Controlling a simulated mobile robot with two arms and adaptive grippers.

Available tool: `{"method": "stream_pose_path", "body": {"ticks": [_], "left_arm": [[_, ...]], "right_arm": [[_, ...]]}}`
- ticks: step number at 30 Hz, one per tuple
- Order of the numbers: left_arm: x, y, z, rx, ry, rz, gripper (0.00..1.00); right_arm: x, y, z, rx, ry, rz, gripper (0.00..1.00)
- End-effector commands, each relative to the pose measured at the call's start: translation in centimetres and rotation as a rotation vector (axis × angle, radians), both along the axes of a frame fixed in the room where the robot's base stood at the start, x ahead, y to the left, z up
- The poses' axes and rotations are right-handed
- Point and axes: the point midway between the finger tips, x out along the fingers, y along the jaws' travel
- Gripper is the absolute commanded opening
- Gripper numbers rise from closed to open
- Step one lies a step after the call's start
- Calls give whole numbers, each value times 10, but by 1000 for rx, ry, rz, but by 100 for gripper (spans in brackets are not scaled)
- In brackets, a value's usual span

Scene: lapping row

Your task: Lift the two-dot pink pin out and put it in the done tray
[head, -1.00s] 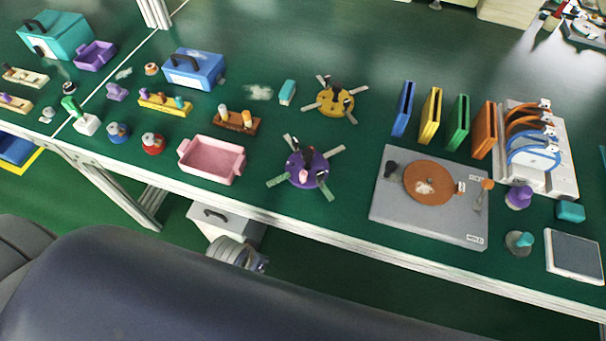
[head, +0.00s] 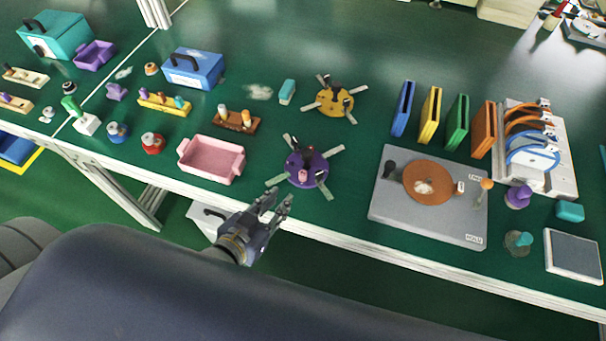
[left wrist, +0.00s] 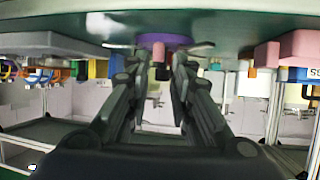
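A purple round fixture (head: 318,163) with several metal arms lies near the table's front edge. A small pink pin (head: 303,175) stands on its front side, with dark pins beside it. Dots on the pin are too small to read. My left gripper (head: 279,200) is open and empty at the table's front edge, just in front of and left of the fixture. In the left wrist view its two fingers (left wrist: 157,75) point toward the purple fixture (left wrist: 180,40) and the pink pin (left wrist: 158,52). A pink tray (head: 211,158) is left of the fixture; no done label is readable. My right gripper is not in view.
A grey machine plate (head: 385,215) with an orange disc stands to the right. A yellow fixture (head: 345,103) is behind the purple one. A brown pin block (head: 234,119) and a blue box (head: 193,73) are behind the tray. Table between fixture and plate is clear.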

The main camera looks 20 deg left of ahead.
Motion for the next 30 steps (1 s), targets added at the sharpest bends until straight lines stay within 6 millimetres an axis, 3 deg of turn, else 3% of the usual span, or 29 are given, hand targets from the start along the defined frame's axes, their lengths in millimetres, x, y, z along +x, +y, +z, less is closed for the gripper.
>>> {"method": "stream_pose_path", "body": {"ticks": [7,15,23,30], "left_arm": [[6,-4,8,-23,-88,-3,21],[40,-12,-3,-23,-90,-3,21],[56,-16,-10,-24,-88,-2,21],[84,-21,-19,-24,-88,-3,21]], "right_arm": [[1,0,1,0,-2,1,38],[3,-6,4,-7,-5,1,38],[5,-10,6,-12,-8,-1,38],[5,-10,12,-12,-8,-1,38]]}}
